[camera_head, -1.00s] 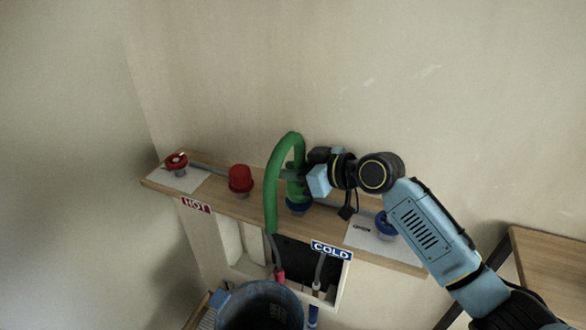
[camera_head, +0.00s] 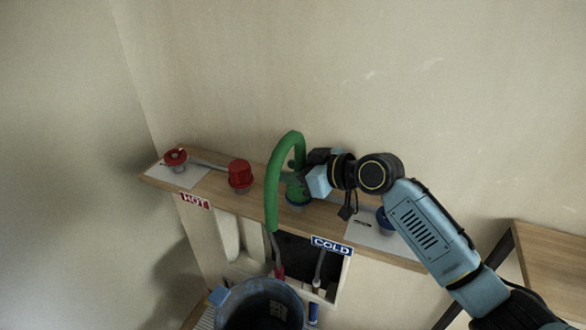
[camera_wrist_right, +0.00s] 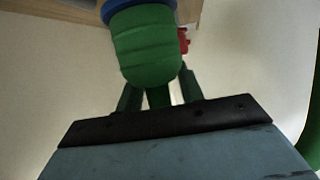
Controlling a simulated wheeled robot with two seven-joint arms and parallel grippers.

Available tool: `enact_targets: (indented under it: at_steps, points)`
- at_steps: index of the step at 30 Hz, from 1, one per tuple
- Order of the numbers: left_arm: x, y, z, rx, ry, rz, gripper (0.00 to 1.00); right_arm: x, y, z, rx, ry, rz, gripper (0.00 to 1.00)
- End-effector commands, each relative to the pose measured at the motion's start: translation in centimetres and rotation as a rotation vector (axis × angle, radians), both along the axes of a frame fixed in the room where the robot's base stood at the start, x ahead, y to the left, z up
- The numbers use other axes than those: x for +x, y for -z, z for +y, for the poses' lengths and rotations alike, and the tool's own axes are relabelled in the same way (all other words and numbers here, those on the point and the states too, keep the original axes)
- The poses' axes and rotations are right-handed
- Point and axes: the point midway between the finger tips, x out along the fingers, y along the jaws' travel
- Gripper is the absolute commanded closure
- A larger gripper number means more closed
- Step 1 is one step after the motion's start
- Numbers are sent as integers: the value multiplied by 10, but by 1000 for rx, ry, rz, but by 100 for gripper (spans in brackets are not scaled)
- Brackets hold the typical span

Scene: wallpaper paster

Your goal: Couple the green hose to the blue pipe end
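The green hose (camera_head: 271,195) arches up from below the shelf and comes down to its end fitting (camera_head: 297,191), which sits upright over the blue pipe end (camera_head: 299,206). In the right wrist view the ribbed green fitting (camera_wrist_right: 148,48) meets a blue collar (camera_wrist_right: 118,8), with no clear gap between them. My right gripper (camera_head: 298,176) is at the fitting's upper part. In the wrist view its fingers stand apart on either side of a green stub, with narrow pale gaps beside it. The fitting hides the fingertips. My left gripper is out of view.
A red cap (camera_head: 240,173) and red valve (camera_head: 175,158) are on the shelf's left. A blue valve (camera_head: 385,222) is at the right, beside my right arm. A dark bucket (camera_head: 262,306) stands below, and HOT and COLD (camera_head: 332,246) signs mark the shelf front.

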Motion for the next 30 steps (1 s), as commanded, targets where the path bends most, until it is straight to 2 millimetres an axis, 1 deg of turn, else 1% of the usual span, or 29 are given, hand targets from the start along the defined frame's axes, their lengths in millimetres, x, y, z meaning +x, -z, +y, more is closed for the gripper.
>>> enact_targets:
  at_steps: [2,10,14,17,24,30]
  points:
    - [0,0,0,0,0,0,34,0,0,0,0,1,0,54]
    - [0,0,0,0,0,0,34,0,0,-1,-2,1,1,54]
    - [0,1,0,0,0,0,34,-4,-3,-8,-1,1,-1,54]
    - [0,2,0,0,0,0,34,-12,-9,-20,-1,1,-4,54]
    - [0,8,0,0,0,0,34,-40,-28,-63,-5,2,-3,54]
    - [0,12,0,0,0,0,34,-58,-42,-91,-4,2,-2,54]
